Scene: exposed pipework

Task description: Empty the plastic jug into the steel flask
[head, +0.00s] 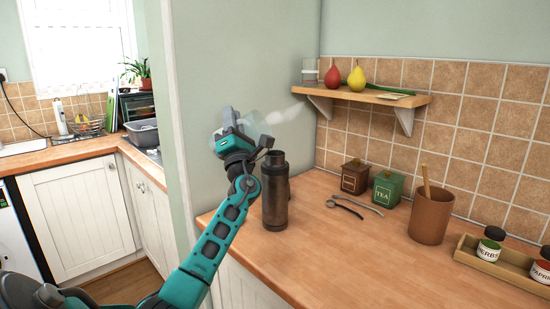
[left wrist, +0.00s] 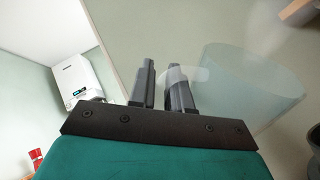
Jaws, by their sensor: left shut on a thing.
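The steel flask (head: 275,200) stands upright on the wooden counter, dark with a black neck; I cannot see inside it. A strip of its dark side seems to show at the right edge of the left wrist view. My left gripper (head: 238,133) is shut on the plastic jug (head: 258,126), up and left of the flask's neck in the picture. The jug is clear, and also shows in the left wrist view (left wrist: 255,85), to the right of the fingers (left wrist: 162,88). Its contents and exact tilt are hard to tell. My right gripper is out of view.
A shelf (head: 385,97) with a glass and two pears hangs above the counter. A brown pot (head: 431,215) and a spice tray (head: 500,262) stand to the right. The front counter is clear.

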